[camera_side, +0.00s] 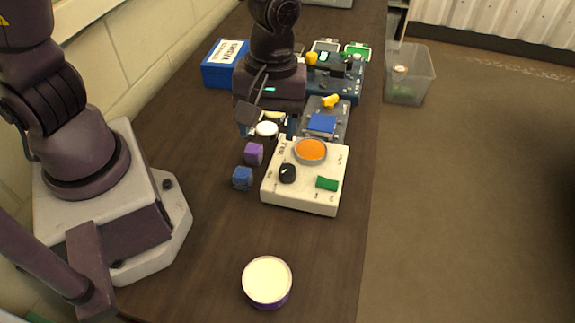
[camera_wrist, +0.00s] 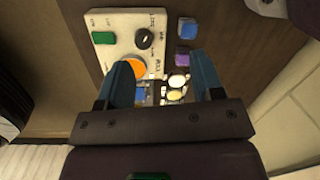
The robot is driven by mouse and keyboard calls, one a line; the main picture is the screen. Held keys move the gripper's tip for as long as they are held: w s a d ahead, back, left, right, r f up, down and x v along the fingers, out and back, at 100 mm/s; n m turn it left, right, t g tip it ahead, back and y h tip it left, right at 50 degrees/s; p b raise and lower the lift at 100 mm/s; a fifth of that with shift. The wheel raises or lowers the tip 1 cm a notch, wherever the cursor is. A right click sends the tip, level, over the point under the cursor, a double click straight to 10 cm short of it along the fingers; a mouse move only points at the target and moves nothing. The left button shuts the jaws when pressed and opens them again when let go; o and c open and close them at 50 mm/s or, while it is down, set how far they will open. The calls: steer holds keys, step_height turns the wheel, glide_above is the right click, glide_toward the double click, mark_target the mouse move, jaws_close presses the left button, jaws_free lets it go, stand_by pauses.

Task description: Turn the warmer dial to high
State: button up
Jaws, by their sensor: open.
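The warmer is a cream box (camera_side: 305,200) with an orange round plate (camera_side: 311,150), a black dial (camera_side: 287,172) and a green switch (camera_side: 327,184). In the wrist view the dial (camera_wrist: 144,39) is at the upper middle, beside the green switch (camera_wrist: 103,38). The dial has a small pale mark, but its setting and the lettering are too small to read. My gripper (camera_side: 267,125) is open, behind the warmer and apart from the dial. In the wrist view its blue fingers (camera_wrist: 162,75) are spread, with the orange plate partly behind the left one.
A purple cube (camera_side: 254,153) and a blue cube (camera_side: 242,178) lie left of the warmer. A grey unit with a blue pad (camera_side: 321,124) stands behind it. A round white-topped tub (camera_side: 267,281) stands at the front. The table between tub and warmer is clear.

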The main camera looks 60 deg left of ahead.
mark_target(288, 169)
steer(key=w+f+n, duration=0.1)
steer(key=f+n, duration=0.2)
steer(key=f, duration=0.1)
steer(key=w+f+n+t, duration=0.1)
steer(key=f+n, duration=0.3)
steer(key=f, duration=0.1)
steer(key=w+a+f+n, duration=0.1)
steer(key=w+f+n, duration=0.1)
steer(key=f+n, duration=0.1)
steer(key=shift+a+f+n, duration=0.1)
steer(key=shift+f+n, duration=0.3)
steer(key=shift+f, duration=0.45)
steer(key=c, duration=0.9)
